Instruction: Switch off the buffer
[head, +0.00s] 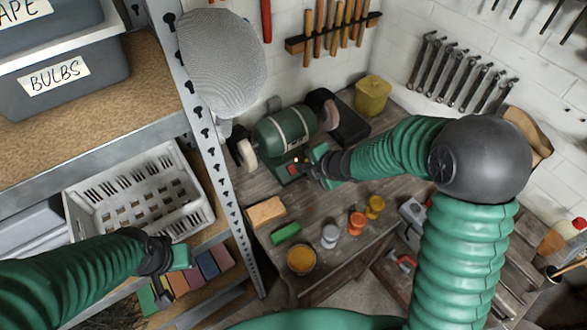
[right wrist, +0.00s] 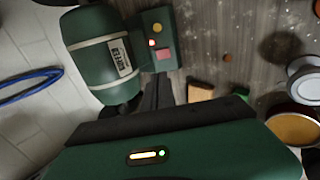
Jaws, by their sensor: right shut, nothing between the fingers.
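The buffer (head: 285,130) is a green motor with a pale wheel at each end, on the bench against the wall. The right wrist view shows its green motor body (right wrist: 100,52) and its switch box (right wrist: 158,62). On the box are a yellow button (right wrist: 157,28), a small lit red spot (right wrist: 152,43) and a larger pinkish-red button (right wrist: 163,55). My right gripper (head: 303,166) is in front of the buffer, close to the box. Its fingers (right wrist: 156,92) are shut and empty, pointing at the box; contact cannot be told. My left gripper (head: 180,257) is by the shelf, its fingers unclear.
A tan block (head: 266,211), a green block (head: 285,233) and several small jars, including an orange one (head: 357,222), stand on the bench's front part. A metal shelf post (head: 222,195) rises left of the bench. A white basket (head: 140,195) sits on the shelf.

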